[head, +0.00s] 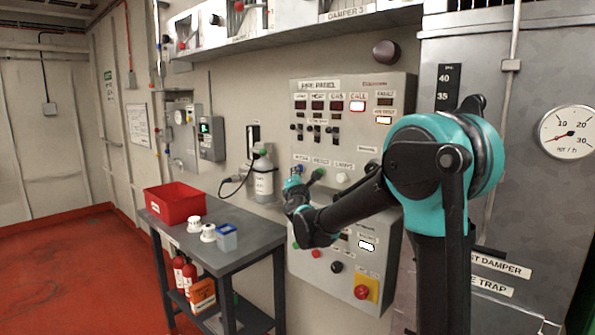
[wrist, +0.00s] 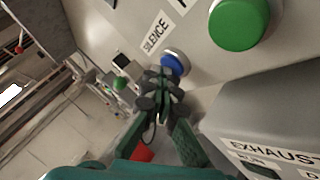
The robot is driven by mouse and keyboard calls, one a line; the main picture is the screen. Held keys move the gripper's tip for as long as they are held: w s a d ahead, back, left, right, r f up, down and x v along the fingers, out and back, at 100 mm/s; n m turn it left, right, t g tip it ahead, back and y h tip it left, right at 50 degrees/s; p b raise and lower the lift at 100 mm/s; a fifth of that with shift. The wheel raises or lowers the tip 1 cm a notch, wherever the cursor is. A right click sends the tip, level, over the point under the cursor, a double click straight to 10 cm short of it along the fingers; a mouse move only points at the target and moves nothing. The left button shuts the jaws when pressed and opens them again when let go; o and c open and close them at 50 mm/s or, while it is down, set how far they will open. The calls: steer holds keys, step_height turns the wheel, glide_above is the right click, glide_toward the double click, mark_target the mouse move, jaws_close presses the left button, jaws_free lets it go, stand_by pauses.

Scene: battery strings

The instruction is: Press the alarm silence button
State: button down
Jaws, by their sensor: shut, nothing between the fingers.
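The alarm silence button is a blue round button (wrist: 180,64) in a pale collar, beside the "SILENCE" label (wrist: 157,33) in the wrist view. My gripper (wrist: 162,82) is shut and empty. Its fingertips are at the lower left edge of the blue button and overlap it in the picture. I cannot tell whether they touch it.
A large green button (wrist: 238,24) is near the blue one. A lower box labelled "EXHAUST" (wrist: 262,150) juts out below. A grey table (head: 250,245) with a red bin (head: 174,204) stands left of the panel. A grey bottle (head: 263,178) hangs on the wall beside the panel.

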steer(key=shift+s+a, duration=0.65)
steer(key=shift+s, duration=0.2)
steer(key=shift+s+a, duration=0.1)
steer(key=s+a, duration=0.1)
steer(key=s, duration=0.1)
steer(key=s+a, duration=0.1)
steer(key=a, duration=0.1)
steer(key=shift+s, duration=0.4)
stand_by(0.5)
